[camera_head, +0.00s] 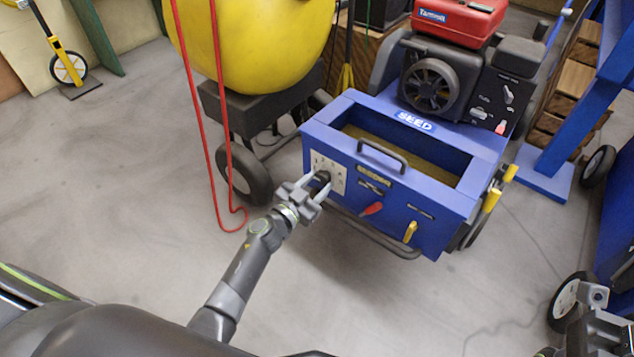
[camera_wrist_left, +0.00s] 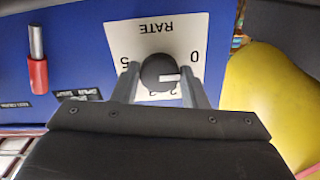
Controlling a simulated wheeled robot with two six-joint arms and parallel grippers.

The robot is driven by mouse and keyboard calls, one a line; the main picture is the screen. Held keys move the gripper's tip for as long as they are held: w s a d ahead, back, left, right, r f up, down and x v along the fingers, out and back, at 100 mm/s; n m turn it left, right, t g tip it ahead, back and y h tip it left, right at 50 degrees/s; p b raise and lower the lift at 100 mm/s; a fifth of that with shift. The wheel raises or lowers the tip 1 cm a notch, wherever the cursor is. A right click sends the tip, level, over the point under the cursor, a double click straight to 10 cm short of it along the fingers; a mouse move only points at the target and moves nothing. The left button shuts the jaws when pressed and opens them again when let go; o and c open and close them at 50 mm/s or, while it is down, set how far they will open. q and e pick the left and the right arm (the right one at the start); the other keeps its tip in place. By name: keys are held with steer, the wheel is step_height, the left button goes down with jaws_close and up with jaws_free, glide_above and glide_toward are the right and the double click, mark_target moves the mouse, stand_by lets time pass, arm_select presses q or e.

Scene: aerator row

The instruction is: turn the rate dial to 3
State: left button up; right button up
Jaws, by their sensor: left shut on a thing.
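The rate dial (camera_wrist_left: 158,70) is a round black knob on a white plate (camera_head: 339,184) at the left of the blue seeder's front panel. My left gripper (camera_head: 318,181) reaches it from the front left. In the left wrist view the plate is upside down, and the gripper's fingers (camera_wrist_left: 161,88) are shut on the knob, one on each side. The knob's white mark points right, a little below the 0 and toward the right finger. The 5 shows at left; the numbers at the bottom are partly hidden.
The blue seeder (camera_head: 450,190) has a black handle (camera_head: 383,152), a red lever (camera_head: 372,209) and a yellow lever (camera_head: 410,231) right of the dial. A yellow hopper (camera_head: 250,40) on wheels and a hanging red cord (camera_head: 208,130) stand close by.

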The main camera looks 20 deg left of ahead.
arm_select(q)
steer(key=m+p, duration=0.1)
steer(key=m, duration=0.5)
steer(key=shift+r, duration=0.1)
steer(key=m, duration=0.6)
steer(key=shift+m, duration=0.4)
steer(key=m, duration=0.4)
steer(key=shift+m+b, duration=0.6)
steer(key=shift+m, duration=1.9)
steer(key=shift+r, duration=0.1)
steer(key=o, duration=1)
steer(key=shift+c, duration=0.2)
